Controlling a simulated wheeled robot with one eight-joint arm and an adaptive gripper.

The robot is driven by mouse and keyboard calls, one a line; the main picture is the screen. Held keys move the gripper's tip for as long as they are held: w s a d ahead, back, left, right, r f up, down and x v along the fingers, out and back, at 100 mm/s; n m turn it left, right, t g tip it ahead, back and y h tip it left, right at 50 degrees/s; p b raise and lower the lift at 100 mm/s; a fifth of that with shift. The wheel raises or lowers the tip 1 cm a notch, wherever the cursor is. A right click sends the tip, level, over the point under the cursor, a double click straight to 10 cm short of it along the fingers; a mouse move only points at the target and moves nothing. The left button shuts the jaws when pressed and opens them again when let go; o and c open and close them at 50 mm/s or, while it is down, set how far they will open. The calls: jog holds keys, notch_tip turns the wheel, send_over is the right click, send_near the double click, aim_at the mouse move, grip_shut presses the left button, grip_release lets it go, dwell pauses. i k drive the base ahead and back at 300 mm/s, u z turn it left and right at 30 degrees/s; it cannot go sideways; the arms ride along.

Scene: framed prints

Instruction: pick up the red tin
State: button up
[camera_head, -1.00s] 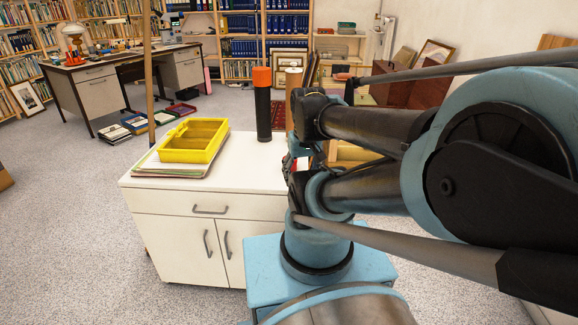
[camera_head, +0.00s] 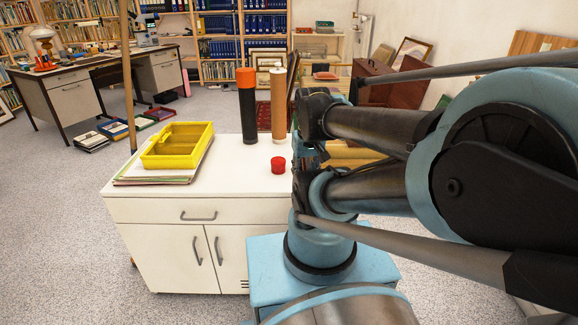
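The red tin (camera_head: 278,165) is a small, short round tin. It stands on the white cabinet top (camera_head: 236,176), near its right part and just left of my arm. My arm fills the right side of the head view. My gripper itself does not show in this view, so I cannot see where it is relative to the tin. Nothing covers the tin.
A black tube with an orange cap (camera_head: 247,106) and a brown tube (camera_head: 278,104) stand behind the tin. A yellow tray (camera_head: 178,146) sits on papers (camera_head: 150,178) at the left. The cabinet top between tray and tin is clear.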

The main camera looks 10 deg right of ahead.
aim_at(277, 164)
jog(key=z, duration=0.85)
jog(key=k, duration=2)
jog(key=u, duration=0.5)
jog(key=i, duration=1)
